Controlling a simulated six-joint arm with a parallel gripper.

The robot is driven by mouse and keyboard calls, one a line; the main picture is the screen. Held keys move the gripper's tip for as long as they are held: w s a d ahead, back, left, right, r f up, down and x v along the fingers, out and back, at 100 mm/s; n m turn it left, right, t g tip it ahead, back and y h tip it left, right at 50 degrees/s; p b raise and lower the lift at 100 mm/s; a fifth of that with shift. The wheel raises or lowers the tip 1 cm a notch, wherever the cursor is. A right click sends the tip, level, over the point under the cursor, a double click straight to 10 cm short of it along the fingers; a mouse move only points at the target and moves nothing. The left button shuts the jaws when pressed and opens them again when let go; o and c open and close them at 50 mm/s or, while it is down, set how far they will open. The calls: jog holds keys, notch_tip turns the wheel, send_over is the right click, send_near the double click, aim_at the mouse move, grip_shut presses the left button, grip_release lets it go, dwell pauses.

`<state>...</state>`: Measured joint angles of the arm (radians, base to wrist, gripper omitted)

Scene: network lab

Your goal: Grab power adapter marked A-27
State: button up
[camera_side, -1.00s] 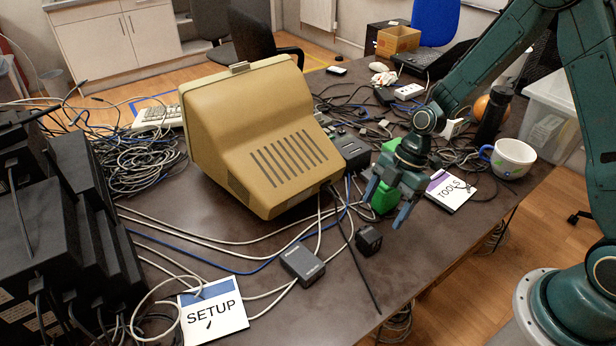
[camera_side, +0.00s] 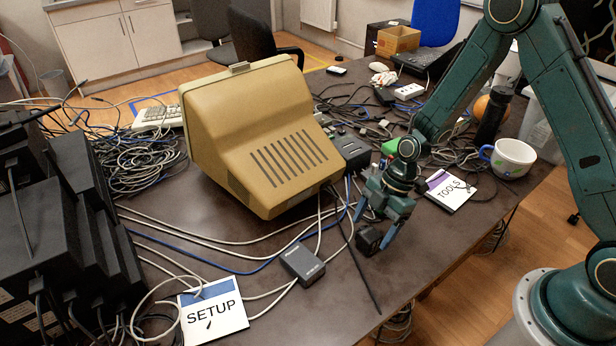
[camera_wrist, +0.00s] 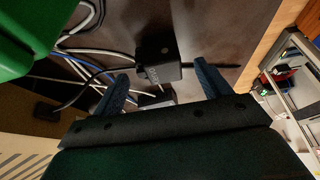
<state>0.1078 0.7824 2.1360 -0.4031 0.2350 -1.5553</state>
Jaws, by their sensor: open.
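A small black cube-shaped power adapter (camera_side: 368,240) stands on the brown table near its front edge. It also shows in the wrist view (camera_wrist: 163,65), with pale print on one face too small to read. My gripper (camera_side: 372,230) is open just above and around it. In the wrist view my gripper (camera_wrist: 161,72) has one finger on each side of the adapter, with gaps between. A flatter dark grey adapter (camera_side: 302,264) lies to the left on the table. I cannot read an A-27 mark on either.
A beige monitor (camera_side: 262,140) stands close behind left. A thin black cable (camera_side: 358,270) and several white and blue cables run nearby. A green object (camera_wrist: 18,40) is close to the gripper. SETUP (camera_side: 212,311) and TOOLS (camera_side: 452,190) cards and a cup (camera_side: 512,157) lie around.

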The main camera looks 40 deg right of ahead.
aim_at(370, 232)
jog(key=shift+x, duration=1.55)
jog(key=shift+c, duration=0.5)
jog(key=c, duration=1.1)
